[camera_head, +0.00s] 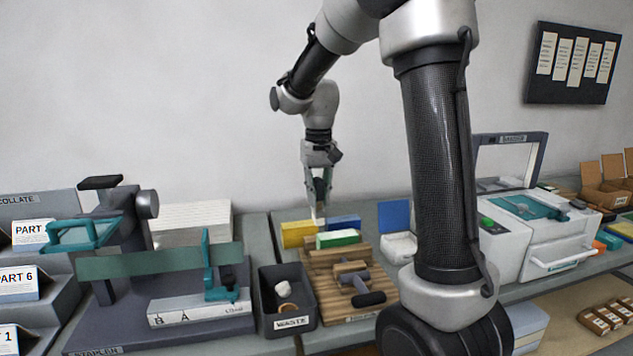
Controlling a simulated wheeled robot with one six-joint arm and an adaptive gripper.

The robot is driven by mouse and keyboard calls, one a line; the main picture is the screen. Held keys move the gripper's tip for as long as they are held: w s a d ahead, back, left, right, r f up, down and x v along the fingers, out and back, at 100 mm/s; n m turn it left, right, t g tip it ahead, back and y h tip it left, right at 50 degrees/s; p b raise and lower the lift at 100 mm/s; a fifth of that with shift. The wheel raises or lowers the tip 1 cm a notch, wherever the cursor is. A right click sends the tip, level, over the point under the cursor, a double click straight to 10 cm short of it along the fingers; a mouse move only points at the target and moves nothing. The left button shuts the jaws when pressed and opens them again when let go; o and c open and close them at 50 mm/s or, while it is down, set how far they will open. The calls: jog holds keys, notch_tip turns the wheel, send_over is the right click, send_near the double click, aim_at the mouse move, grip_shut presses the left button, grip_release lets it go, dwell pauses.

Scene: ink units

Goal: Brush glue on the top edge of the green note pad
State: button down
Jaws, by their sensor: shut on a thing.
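The green note pad (338,238) has a white side and lies on a slatted wooden board (320,267), at its back edge. My gripper (319,203) points down just above and behind the pad, near its left end. It is shut on a small pale-ended thing that looks like a glue brush (319,213). The fingers hide most of it. I cannot tell whether its tip touches the green pad. A yellow pad (297,234) stands to the left and a blue pad (343,222) lies behind. No glue can be made out on the green pad.
A wooden clamp with a dark handle (360,285) sits on the board. A dark waste bin (290,318) stands left of it, and a stapler (200,290) further left. A blue-lidded white box (397,245) and a white machine (530,235) are right.

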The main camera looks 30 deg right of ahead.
aim_at(318, 178)
jog(key=shift+r, duration=1.75)
